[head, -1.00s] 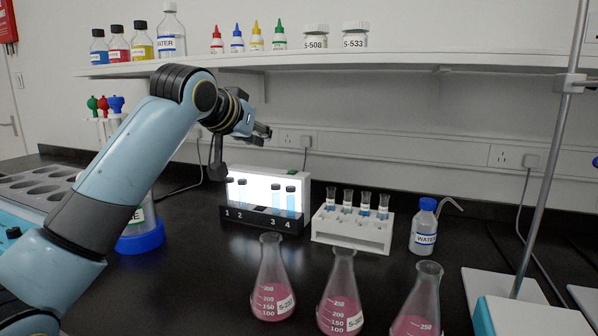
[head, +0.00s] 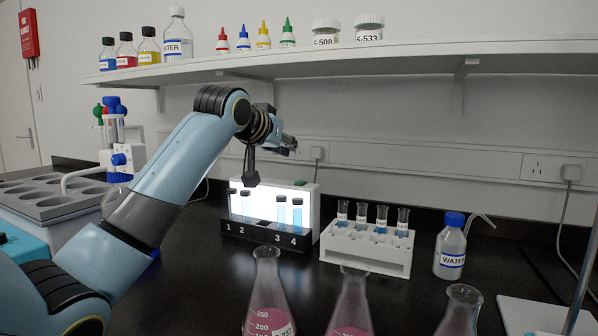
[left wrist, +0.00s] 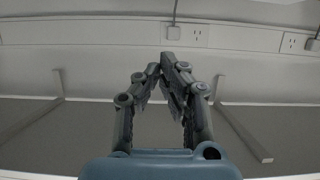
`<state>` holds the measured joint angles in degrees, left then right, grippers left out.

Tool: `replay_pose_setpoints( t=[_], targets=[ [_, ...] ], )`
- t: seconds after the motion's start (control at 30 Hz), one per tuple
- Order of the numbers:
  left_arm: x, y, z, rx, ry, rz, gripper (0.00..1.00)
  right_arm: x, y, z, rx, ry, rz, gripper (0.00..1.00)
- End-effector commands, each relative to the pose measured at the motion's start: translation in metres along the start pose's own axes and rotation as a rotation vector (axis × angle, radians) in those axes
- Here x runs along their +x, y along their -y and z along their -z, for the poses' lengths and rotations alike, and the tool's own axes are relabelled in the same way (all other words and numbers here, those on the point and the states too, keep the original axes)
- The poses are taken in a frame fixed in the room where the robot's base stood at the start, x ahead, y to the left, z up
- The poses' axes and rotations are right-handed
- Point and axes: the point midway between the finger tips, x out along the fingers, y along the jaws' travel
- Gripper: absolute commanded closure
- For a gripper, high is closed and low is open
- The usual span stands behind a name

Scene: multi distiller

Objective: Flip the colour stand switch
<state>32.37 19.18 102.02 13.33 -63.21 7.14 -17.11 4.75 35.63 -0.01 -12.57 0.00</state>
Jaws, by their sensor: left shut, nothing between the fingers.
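The colour stand (head: 310,212) is a box with a bright, lit white front panel on the black bench in the head view. Several capped vials with blue liquid stand in its black numbered rack (head: 262,235). A small green part (head: 300,183), apparently the switch, sits on top near the right end. My left gripper (head: 291,146) is above and behind the stand, just left of the green part in the picture, and apart from it. In the left wrist view its fingers (left wrist: 166,66) are shut at the tips with nothing held. My right gripper is not in view.
A white tube rack (head: 367,252) and a water bottle (head: 451,248) stand right of the stand. Pink flasks (head: 267,300) stand in front. A shelf (head: 400,55) with bottles runs overhead.

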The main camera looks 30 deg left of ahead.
Motion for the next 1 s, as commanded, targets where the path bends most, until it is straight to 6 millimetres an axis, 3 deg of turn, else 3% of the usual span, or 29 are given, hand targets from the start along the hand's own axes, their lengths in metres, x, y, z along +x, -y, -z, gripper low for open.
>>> replay_pose_setpoints(
  t=[0.37, 0.6, 1.0],
  targets=[
    [0.079, -0.001, -0.004, -0.001, 0.004, -0.001, 1.00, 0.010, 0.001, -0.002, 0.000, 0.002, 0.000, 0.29],
    [0.084, 0.000, -0.034, 0.000, 0.001, 0.000, 1.00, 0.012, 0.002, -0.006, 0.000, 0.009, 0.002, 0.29],
    [0.085, 0.000, -0.040, 0.000, 0.000, 0.000, 1.00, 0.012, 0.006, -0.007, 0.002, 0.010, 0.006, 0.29]
  ],
)
